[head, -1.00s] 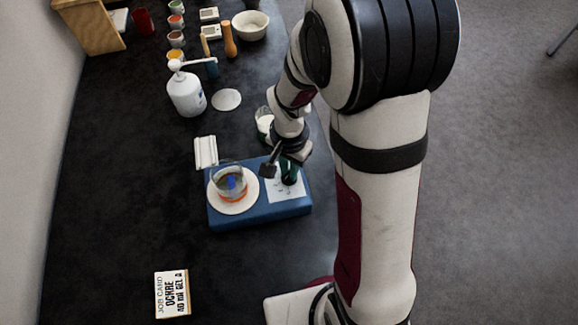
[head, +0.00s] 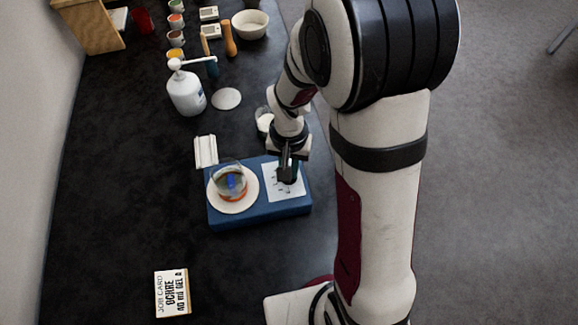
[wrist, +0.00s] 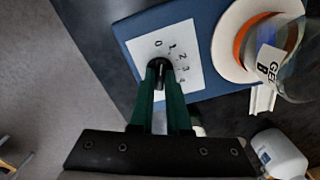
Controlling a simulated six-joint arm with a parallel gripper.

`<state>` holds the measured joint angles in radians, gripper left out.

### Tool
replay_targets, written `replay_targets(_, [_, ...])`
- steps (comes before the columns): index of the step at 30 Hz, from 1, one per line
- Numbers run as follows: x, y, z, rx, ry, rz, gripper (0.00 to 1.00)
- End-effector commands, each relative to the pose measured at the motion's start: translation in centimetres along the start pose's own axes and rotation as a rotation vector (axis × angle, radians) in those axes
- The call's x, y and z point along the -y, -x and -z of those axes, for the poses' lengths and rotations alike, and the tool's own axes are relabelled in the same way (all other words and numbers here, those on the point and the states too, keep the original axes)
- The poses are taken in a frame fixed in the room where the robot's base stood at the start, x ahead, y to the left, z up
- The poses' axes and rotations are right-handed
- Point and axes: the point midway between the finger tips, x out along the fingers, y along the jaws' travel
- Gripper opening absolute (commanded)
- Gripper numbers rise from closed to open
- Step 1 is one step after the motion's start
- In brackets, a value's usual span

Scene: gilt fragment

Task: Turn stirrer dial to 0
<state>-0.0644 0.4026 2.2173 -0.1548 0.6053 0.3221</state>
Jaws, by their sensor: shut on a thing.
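The blue stirrer (head: 230,220) stands on the dark bench, with a round white plate (head: 218,206) on its left and a white dial panel (head: 272,191) on its right. A glass beaker (head: 229,178) with orange at its base sits on the plate. In the wrist view the panel (wrist: 188,40) carries printed numbers, with 0 at its upper left. My gripper (wrist: 160,72) has its green fingers shut on the black dial knob (wrist: 160,76) at the panel's lower edge. The fingers partly hide the knob, and its exact setting cannot be read.
A white pump bottle (head: 186,95) and a white disc (head: 227,99) stand behind the stirrer. A white ridged piece (head: 205,151) and a glass with white contents (head: 263,121) are close to it. A job card (head: 172,293) lies in front; bench around it is clear.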

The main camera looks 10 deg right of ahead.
Motion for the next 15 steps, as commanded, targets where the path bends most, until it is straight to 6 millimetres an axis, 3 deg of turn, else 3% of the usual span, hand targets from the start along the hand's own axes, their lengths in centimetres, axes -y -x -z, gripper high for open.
replay_targets(15, [0.00,0.04,0.05,-0.001,0.163,0.000,0.00])
